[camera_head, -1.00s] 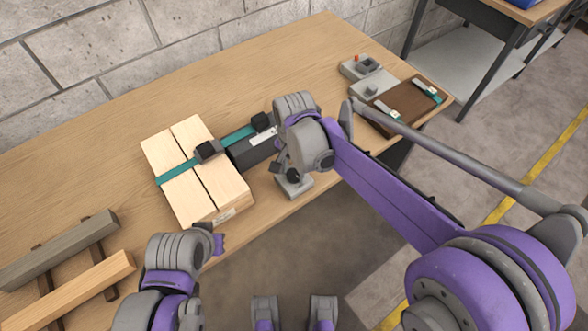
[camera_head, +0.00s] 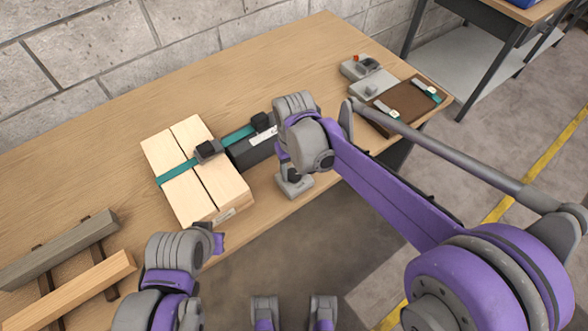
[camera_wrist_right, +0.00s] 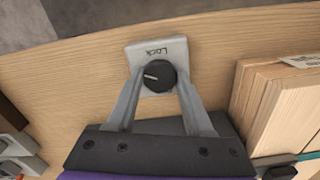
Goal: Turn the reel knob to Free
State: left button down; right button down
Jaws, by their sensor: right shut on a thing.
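The reel knob (camera_wrist_right: 159,76) is a round black dial with a white pointer mark, on a grey plate (camera_wrist_right: 174,48) at the table's front edge. In the wrist view its mark points left, and the word "Lock" reads upside down above it. No "Free" label shows. My right gripper (camera_wrist_right: 160,82) has one finger on each side of the knob and is shut on it. In the head view this gripper (camera_head: 292,172) comes down over the grey plate (camera_head: 295,187). My left arm shows at the lower left, its fingers hidden.
A teal strap (camera_head: 180,172) crosses light wooden boards (camera_head: 205,192) left of the knob, beside a black housing (camera_head: 252,153). A brown board (camera_head: 405,108) and grey boxes (camera_head: 372,84) sit at the right end.

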jog(key=n, duration=0.5)
jog(key=shift+n, duration=0.3)
pick_arm(q)
jog(key=shift+f, duration=0.2)
pick_arm(e)
jog(key=n, duration=0.6)
pick_arm(q)
jog(key=shift+f+b, duration=0.15)
jog(key=shift+b, duration=0.15)
pick_arm(e)
jog(key=n, duration=0.5)
jog(key=shift+w+n, duration=0.1)
jog(key=shift+n, duration=0.3)
pick_arm(q)
jog(key=shift+f, duration=0.15)
pick_arm(e)
jog(key=n, duration=0.5)
jog(key=shift+n, duration=0.4)
jog(key=shift+c, duration=1.5)
grip_release()
jog(key=shift+r, duration=0.1)
